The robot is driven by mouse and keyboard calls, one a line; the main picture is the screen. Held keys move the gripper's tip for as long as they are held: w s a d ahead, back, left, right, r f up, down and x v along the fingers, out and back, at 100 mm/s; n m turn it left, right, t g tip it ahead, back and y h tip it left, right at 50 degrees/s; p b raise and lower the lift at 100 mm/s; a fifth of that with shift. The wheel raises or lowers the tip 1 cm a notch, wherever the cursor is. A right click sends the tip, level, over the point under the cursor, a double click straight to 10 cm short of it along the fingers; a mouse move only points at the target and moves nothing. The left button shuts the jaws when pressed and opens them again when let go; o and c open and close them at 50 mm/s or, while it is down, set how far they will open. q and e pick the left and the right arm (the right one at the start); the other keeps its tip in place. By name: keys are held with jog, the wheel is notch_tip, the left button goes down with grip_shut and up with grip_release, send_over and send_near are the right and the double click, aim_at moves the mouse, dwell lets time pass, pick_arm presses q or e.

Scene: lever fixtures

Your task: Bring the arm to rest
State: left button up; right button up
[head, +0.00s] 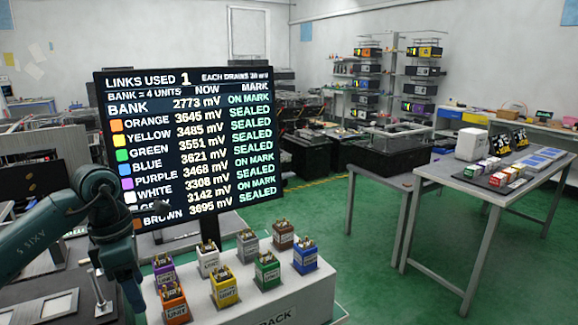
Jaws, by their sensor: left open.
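My left arm comes in from the left and bends down beside the display. Its gripper (134,296) points down at the left end of the white rack (300,293), with its jaws open; I see nothing held. Coloured units stand upright on the rack: orange (174,303), purple (164,270), yellow (224,288), white (208,262), green (267,271), grey (247,246), blue (305,256) and brown (283,235). The display (190,140) reads one link used, bank 2773 mV on mark. My right gripper is out of view.
A dark bench with a metal post (97,290) and framed panels (45,308) lies at lower left. A grey table (490,187) at right holds a white box (471,144) and small coloured items. Green floor (375,290) is clear between rack and table.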

pick_arm(q)
jog(key=s+d+f+g+h, duration=0.1)
jog(key=d+f+h, duration=0.2)
jog(key=d, duration=0.4)
jog(key=s+d+f+g+h, duration=0.1)
jog(key=s+d+f+h, duration=0.2)
jog(key=d, duration=0.4)
jog(key=s+d+r+n+t+h, duration=0.1)
jog(key=d+r+n+t+h, duration=0.1)
jog(key=d+n+h, duration=0.35)
jog(key=s+d+r+n+t+h, duration=0.2)
jog(key=d+n+t+h, duration=0.1)
jog(key=d+n+h, duration=0.3)
jog(key=a+f+n+t+y+p, duration=0.1)
jog(key=a+f+n+t+y, duration=0.5)
jog(key=n, duration=0.6)
jog(key=a+f+n+t+y, duration=0.2)
jog(key=f+n+t+y, duration=0.2)
jog(key=n+t, duration=0.65)
jog(key=s+a+f+n+g+y, duration=0.4)
jog(key=s+f+n+g, duration=0.4)
jog(key=f, duration=0.5)
jog(key=s+n+y, duration=0.1)
jog(key=n, duration=0.1)
jog(key=shift+s+a+n, duration=0.2)
jog(key=shift+s+n, duration=0.05)
jog(key=shift+n, duration=0.05)
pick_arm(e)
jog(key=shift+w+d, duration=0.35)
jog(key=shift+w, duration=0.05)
